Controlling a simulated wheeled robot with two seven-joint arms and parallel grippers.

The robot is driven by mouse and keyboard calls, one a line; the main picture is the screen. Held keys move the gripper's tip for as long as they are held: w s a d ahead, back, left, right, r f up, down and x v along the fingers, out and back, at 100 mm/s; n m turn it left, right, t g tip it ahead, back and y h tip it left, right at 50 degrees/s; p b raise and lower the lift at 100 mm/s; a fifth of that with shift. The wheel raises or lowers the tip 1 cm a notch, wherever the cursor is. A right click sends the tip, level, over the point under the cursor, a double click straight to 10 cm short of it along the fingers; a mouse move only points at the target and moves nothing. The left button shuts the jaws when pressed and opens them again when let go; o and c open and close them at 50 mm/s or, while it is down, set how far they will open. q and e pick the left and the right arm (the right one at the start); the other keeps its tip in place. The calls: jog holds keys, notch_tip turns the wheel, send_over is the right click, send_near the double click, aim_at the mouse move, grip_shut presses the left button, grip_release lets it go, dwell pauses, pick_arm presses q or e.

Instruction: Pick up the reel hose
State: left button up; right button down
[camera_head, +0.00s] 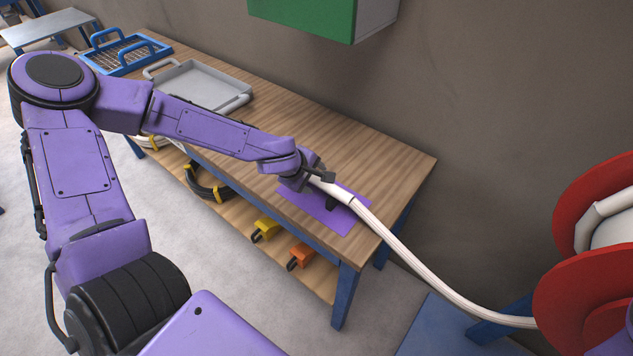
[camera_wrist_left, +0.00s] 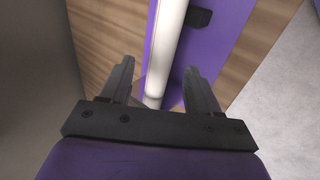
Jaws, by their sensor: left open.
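The white reel hose (camera_head: 432,274) runs from the red reel (camera_head: 580,290) at the right up onto the wooden workbench (camera_head: 400,165). Its thicker white end lies over a purple mat (camera_head: 343,222) near the bench's right end. My left gripper (camera_head: 319,178) is over this hose end, jaws open. In the left wrist view the two dark fingers (camera_wrist_left: 160,82) stand on either side of the hose end (camera_wrist_left: 169,40), with gaps visible. A small black part (camera_wrist_left: 200,18) shows beside the hose on the mat. My right gripper is not in view.
A grey tray (camera_head: 200,84) and a blue wire basket (camera_head: 122,52) stand farther left on the bench. A green cabinet (camera_head: 305,18) hangs on the wall above. Yellow (camera_head: 265,230) and orange (camera_head: 300,254) items sit on the lower shelf. The bench's middle is clear.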

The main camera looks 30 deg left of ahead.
aim_at(318, 180)
pick_arm(q)
jog(key=b+x, duration=0.1)
jog(key=x, duration=0.3)
jog(key=shift+w+d+f, duration=0.1)
jog(key=shift+d+f, duration=0.1)
jog(key=shift+f, duration=0.2)
jog(key=shift+w+f, duration=0.1)
jog(key=shift+w, duration=0.1)
grip_shut()
